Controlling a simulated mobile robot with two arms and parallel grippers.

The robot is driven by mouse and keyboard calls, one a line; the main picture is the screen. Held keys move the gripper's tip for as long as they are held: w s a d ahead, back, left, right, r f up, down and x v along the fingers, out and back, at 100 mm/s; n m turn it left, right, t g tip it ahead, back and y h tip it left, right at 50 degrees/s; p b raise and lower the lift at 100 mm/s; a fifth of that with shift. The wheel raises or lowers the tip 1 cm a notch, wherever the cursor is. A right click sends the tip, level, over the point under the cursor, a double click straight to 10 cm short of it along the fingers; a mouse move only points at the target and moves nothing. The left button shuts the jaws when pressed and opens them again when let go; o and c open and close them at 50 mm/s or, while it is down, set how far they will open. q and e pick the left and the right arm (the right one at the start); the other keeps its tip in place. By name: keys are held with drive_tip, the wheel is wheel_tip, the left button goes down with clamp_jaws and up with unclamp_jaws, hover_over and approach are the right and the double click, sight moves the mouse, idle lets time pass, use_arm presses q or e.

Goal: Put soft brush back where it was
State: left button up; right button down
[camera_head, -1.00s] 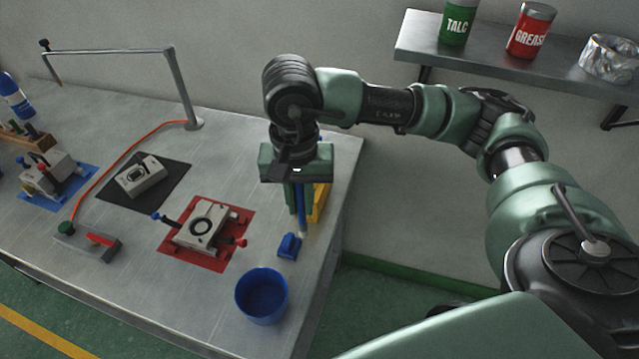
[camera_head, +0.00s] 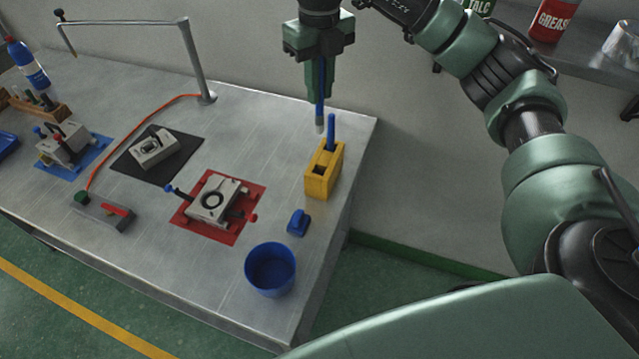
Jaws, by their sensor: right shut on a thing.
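My right gripper (camera_head: 320,88) is shut on a thin blue-handled brush (camera_head: 320,124), which hangs upright with its pale tip down. A yellow holder block (camera_head: 318,186) stands near the right end of the metal table, with dark openings in its top. Another blue-handled tool (camera_head: 331,128) stands upright in the holder's rear part. The held brush's tip is above and behind the holder in the picture and appears clear of it. My left gripper is not in view.
A blue cup (camera_head: 270,272) and a small blue item (camera_head: 298,222) are in front of the holder. A mould (camera_head: 217,198) lies on a red mat (camera_head: 213,233). A metal post (camera_head: 195,60) rises at the back. A shelf (camera_head: 593,65) is at upper right.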

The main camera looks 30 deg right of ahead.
wheel_tip(320, 180, down, 20)
drive_tip(key=p, duration=0.3)
drive_tip(key=shift+r, duration=0.15)
drive_tip(key=shift+f, duration=0.25)
drive_tip(key=c, duration=1.4)
unclamp_jaws()
drive_tip(key=shift+r, duration=0.1)
